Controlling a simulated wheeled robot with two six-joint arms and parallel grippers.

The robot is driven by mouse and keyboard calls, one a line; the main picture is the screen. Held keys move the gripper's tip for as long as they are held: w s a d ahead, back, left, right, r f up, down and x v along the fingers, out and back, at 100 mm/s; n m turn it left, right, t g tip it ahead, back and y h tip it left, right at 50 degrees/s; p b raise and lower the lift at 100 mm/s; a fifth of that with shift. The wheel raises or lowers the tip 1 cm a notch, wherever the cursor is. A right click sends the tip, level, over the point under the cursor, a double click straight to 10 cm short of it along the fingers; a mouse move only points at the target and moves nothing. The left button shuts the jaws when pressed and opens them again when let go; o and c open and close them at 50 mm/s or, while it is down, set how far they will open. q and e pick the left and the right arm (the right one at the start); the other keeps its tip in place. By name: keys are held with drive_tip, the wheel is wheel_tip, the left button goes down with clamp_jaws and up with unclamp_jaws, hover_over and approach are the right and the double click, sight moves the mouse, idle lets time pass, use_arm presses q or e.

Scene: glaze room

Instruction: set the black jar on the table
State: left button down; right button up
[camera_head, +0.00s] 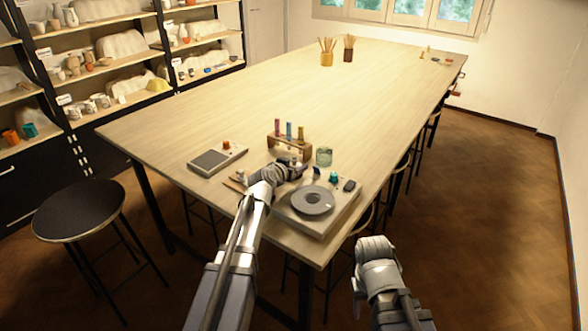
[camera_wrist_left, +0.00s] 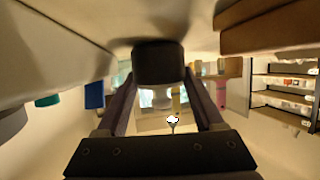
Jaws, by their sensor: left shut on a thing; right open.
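The black jar (camera_wrist_left: 158,62) is between the two fingers of my left gripper (camera_wrist_left: 165,95) in the left wrist view, which shows the room upside down. The jar's base is close to the pale table surface; I cannot tell whether it touches. In the head view my left gripper (camera_head: 294,170) is low over the near part of the wooden table (camera_head: 250,95), between the tube rack and the turntable device, and the jar is mostly hidden there. My right gripper (camera_head: 376,250) is open, beyond the table's near right edge, above the floor.
Close around the left gripper are a wooden rack (camera_head: 290,148) with coloured tubes, a glass jar (camera_head: 324,156), a turntable device (camera_head: 312,203) and a grey device with a dark panel (camera_head: 217,158). Brush pots (camera_head: 327,58) stand far back. The table's middle is clear.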

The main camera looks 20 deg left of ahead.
use_arm(q)
drive_tip(key=shift+f, duration=0.2)
unclamp_jaws()
drive_tip(key=shift+r, duration=0.1)
drive_tip(key=shift+r, duration=0.25)
drive_tip(key=p+v, duration=0.4)
drive_tip(key=v, duration=0.8)
drive_tip(key=shift+p, duration=0.3)
drive_tip(key=shift+f, duration=0.1)
